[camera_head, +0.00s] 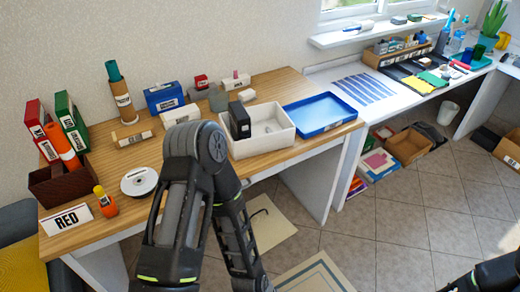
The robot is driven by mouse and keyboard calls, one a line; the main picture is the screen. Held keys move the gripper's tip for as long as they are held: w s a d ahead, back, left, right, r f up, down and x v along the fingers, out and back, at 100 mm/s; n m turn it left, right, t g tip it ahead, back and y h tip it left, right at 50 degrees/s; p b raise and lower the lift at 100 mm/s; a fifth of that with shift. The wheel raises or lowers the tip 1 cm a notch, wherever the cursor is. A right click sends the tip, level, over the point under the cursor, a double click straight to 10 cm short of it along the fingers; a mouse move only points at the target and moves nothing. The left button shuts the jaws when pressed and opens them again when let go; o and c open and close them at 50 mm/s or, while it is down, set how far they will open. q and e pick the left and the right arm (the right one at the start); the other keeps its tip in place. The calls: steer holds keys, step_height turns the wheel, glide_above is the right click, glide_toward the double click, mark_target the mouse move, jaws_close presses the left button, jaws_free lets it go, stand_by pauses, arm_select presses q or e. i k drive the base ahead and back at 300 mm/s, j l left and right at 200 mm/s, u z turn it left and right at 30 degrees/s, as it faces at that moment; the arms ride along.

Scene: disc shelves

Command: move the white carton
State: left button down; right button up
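Several pale boxes could be the white carton, and I cannot tell which is meant. A whitish box (181,114) stands on the wooden table just behind my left arm's elbow, partly hidden by it. A labelled white box (236,80) stands at the back of the table. A small plain white block (247,95) lies in front of it. My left arm rises from the bottom, bends over the table's front edge and points back down; its gripper is outside the picture. Only a dark part of my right arm shows at the bottom right, with no gripper visible.
A white bin (275,146) holding a black box (240,120) and a blue tray (320,127) fill the table's right. Bare wood (105,150) shows between.

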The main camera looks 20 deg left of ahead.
mark_target(271, 115)
steer(key=l+u, duration=0.1)
steer(key=u, duration=0.4)
steer(key=i+l+u, duration=0.2)
steer(key=l, duration=0.4)
steer(key=i+l+u, duration=0.1)
steer(key=l+u, duration=0.15)
steer(key=l, duration=0.3)
steer(key=i+l+u, duration=0.2)
steer(key=l, duration=1.55)
